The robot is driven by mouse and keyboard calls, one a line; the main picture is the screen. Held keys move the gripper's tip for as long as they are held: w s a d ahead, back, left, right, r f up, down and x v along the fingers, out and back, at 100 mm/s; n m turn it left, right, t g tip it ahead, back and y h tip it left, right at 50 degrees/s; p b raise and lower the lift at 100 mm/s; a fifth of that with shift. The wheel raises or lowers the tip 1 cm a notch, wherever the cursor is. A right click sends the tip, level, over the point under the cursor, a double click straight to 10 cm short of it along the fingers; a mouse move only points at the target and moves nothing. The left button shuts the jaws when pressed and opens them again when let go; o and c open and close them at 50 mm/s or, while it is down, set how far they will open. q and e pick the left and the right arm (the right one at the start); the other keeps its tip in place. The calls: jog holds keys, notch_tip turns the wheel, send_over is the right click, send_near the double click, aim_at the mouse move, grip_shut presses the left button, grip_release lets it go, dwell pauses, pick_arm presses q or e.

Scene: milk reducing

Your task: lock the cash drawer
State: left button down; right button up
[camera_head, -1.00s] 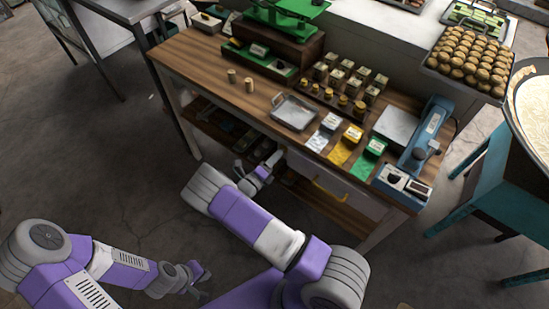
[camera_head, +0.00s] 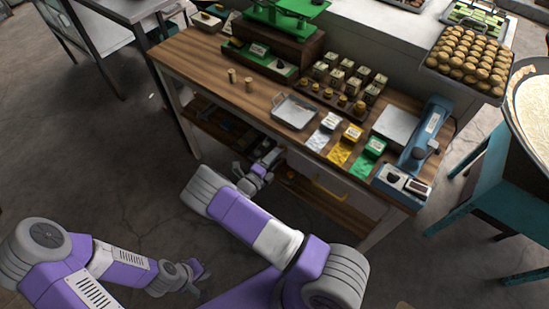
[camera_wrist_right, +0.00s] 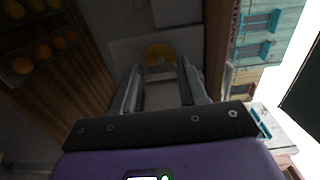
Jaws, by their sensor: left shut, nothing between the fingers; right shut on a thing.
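The cash drawer (camera_head: 345,187) is a pale front under the right part of the wooden counter, with a yellow handle (camera_head: 328,192). I cannot tell whether it is fully closed. My right gripper (camera_head: 270,160) is beside the drawer's left end, below the counter edge. In the right wrist view its fingertips (camera_wrist_right: 160,70) come together at a round yellow thing (camera_wrist_right: 158,52) in front of a pale panel. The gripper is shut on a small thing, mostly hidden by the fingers. My left gripper (camera_head: 203,274) is shut and empty, low over the floor, away from the counter.
The wooden counter (camera_head: 205,62) carries a metal tray (camera_head: 294,112), coloured cards, small boxes and a blue scale (camera_head: 425,135). An open shelf (camera_head: 215,125) lies under its left part. A teal stand (camera_head: 480,195) is at right.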

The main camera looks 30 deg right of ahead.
jog(key=o, duration=1.1)
jog(key=shift+c, duration=0.2)
jog(key=v, duration=0.7)
jog(key=shift+s+a, duration=0.15)
jog(key=shift+a, duration=0.15)
